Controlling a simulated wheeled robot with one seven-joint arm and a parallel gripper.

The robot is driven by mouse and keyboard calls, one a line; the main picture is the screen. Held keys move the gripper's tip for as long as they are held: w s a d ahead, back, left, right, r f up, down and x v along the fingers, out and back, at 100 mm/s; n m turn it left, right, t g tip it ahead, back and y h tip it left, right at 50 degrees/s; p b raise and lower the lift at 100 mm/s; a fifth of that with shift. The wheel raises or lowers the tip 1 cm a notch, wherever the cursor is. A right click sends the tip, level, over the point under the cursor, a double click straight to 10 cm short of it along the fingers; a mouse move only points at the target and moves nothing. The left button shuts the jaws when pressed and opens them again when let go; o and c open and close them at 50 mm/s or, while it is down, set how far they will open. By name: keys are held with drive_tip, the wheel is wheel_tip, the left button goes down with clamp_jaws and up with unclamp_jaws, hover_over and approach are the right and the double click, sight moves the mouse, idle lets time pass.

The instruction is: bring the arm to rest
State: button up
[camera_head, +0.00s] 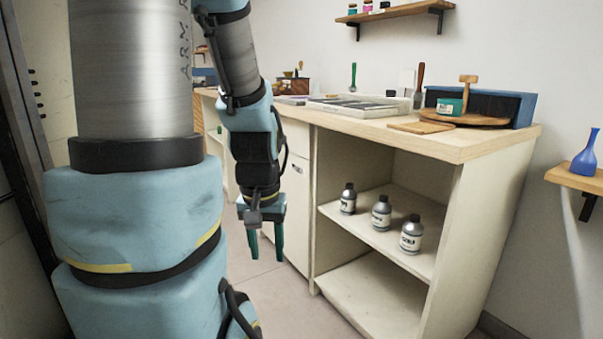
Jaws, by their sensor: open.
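My arm hangs down at the left of the head view, its light blue and metal links filling much of that side. My gripper (265,250) points downward in front of the cabinet. Its two green fingers are apart, with nothing between them. It is in the air over the floor, to the left of the open shelves. Its distance from the cabinet door is hard to tell.
The wooden-topped cabinet (470,145) carries a tray (360,107), boards and tools. Three grey bottles (348,199), (382,212), (411,233) stand on its middle shelf. A blue vase (585,155) stands on a wall shelf at right. The floor (295,305) below my gripper is clear.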

wheel_tip(320, 180, up, 22)
drive_tip(key=p, duration=2.1)
drive_tip(key=shift+d, duration=0.15)
